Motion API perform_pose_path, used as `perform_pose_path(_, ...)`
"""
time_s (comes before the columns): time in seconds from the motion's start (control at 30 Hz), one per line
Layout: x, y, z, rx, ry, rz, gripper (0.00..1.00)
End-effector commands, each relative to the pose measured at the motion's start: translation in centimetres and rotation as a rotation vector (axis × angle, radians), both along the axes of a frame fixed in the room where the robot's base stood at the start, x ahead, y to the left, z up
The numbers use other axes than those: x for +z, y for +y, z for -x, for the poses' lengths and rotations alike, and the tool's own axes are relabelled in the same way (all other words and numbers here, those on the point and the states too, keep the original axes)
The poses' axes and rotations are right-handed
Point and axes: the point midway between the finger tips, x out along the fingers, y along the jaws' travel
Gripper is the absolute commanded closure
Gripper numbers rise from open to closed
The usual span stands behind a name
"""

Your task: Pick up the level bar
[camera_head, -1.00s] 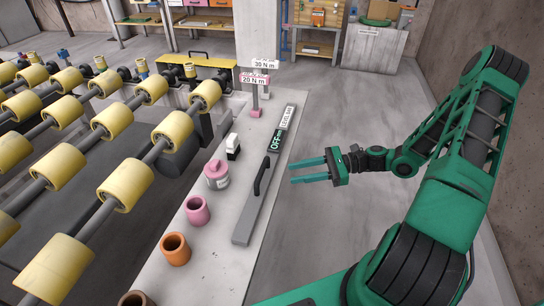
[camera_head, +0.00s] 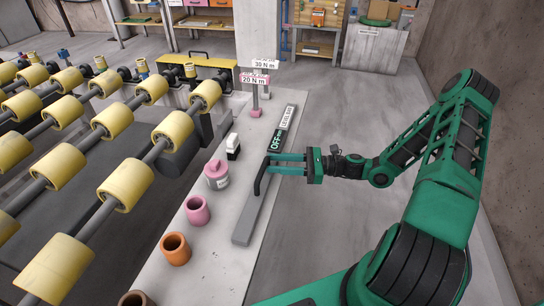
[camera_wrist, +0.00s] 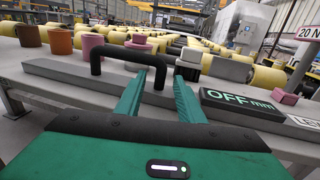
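The level bar (camera_head: 247,222) is a long grey bar lying along the right edge of the stone slab (camera_head: 213,262). It has a black arched handle (camera_head: 261,178) and a dark display reading "OFF mm" (camera_head: 277,144). In the wrist view the bar (camera_wrist: 66,73) runs across the picture, with its handle (camera_wrist: 128,53) ahead and its display (camera_wrist: 240,104) to the right. My gripper (camera_head: 268,164) is open, its two green fingers reaching over the bar at the handle's far end. In the wrist view the fingertips (camera_wrist: 158,78) are close to the handle's right leg. Contact cannot be told.
On the slab left of the bar stand a pink-lidded jar (camera_head: 216,174), a pink cup (camera_head: 196,210), an orange cup (camera_head: 175,248) and a black-and-white bottle (camera_head: 233,147). Yellow rollers (camera_head: 127,185) lie further left.

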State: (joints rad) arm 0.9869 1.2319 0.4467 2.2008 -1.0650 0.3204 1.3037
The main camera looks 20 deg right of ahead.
Motion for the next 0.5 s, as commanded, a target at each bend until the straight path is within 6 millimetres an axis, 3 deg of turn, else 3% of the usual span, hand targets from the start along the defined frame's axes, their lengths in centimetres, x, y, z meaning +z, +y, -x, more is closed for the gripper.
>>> perform_pose_path(0.2, 0.0, 2.7, -1.1, 0.002, 0.0, 0.0, 0.65)
perform_pose_path(0.5, 0.0, 3.2, -1.4, 0.0, 0.0, 0.001, 0.65)
